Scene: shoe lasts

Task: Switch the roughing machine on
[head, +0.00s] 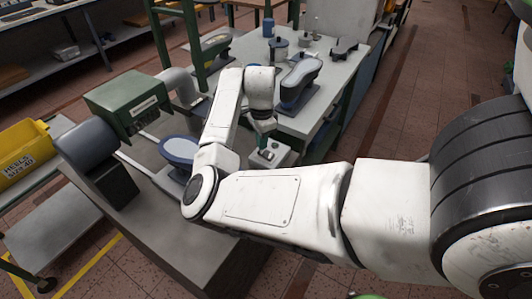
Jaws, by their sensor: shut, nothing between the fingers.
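The roughing machine (213,240) stands at the left centre, a grey bench-like body with a dark green hood (128,100) bearing a small label. A dark grey rounded unit (90,145) is at its left, and a blue-topped oval pad (180,150) is on it. A small light-grey control box (270,154) with a dark control on top sits at its right end. My gripper (262,139) points down at this box, shut and empty. It looks close above or touching the box; I cannot tell which. The state of the switch is too small to read.
A table (330,75) behind holds shoe lasts on stands, including a grey-blue one (300,78) near my wrist. Green posts (192,45) rise behind the machine. A yellow bin (25,158) is at the far left on a shelf. Tiled floor is clear at the right.

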